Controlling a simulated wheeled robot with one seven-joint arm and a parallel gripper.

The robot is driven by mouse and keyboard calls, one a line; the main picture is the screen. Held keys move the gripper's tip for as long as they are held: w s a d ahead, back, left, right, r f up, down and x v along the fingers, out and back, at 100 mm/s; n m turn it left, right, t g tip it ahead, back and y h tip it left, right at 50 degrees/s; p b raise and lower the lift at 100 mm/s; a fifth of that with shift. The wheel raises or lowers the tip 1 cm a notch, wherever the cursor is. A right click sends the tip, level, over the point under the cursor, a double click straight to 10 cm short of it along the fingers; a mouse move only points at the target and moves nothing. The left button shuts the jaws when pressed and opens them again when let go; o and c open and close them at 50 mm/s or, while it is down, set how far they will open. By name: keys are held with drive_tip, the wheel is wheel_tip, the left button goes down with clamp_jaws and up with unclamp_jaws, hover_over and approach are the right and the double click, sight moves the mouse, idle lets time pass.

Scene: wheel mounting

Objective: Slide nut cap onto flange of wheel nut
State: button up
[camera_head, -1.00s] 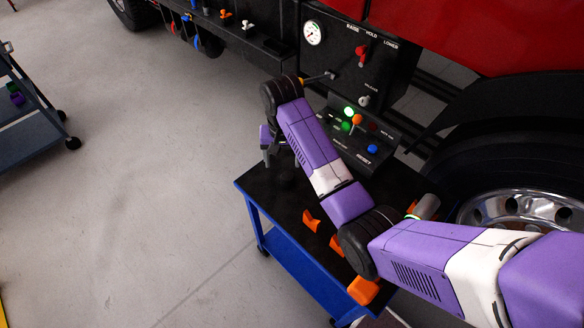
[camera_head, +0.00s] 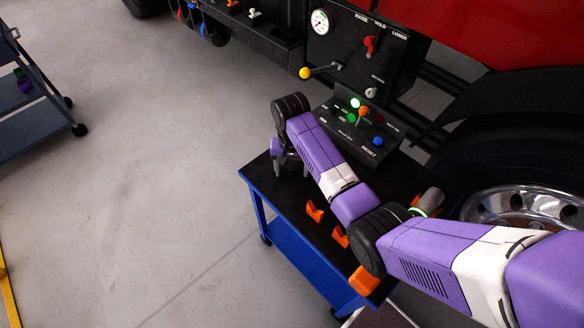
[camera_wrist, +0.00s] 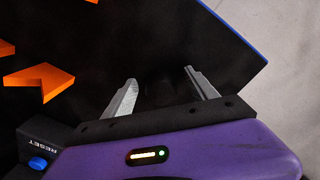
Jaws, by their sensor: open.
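My gripper (camera_head: 291,168) points down over the left part of the cart's black top (camera_head: 262,172). In the wrist view (camera_wrist: 162,90) its two grey fingers are apart over the black surface, near a blue-edged corner. A dark shape seems to lie between or below them, but it is too dark to tell whether it is a nut cap. I cannot make out a nut cap in either view. The truck wheel (camera_head: 488,207) with its chrome rim is at the right of the head view, partly behind my arm. No flange can be told on its wheel nuts.
Orange pieces (camera_head: 314,211) stand on the cart top. A control box (camera_head: 352,133) with coloured buttons stands at its back, beneath a panel with a yellow-knobbed lever (camera_head: 305,73). A grey cylinder with a green ring (camera_head: 429,202) is by my arm.

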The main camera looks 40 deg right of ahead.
sight(292, 168)
clamp_jaws()
drive_tip(key=shift+r, duration=0.15)
wheel_tip(292, 168, up, 20)
drive_tip(key=p, duration=0.9)
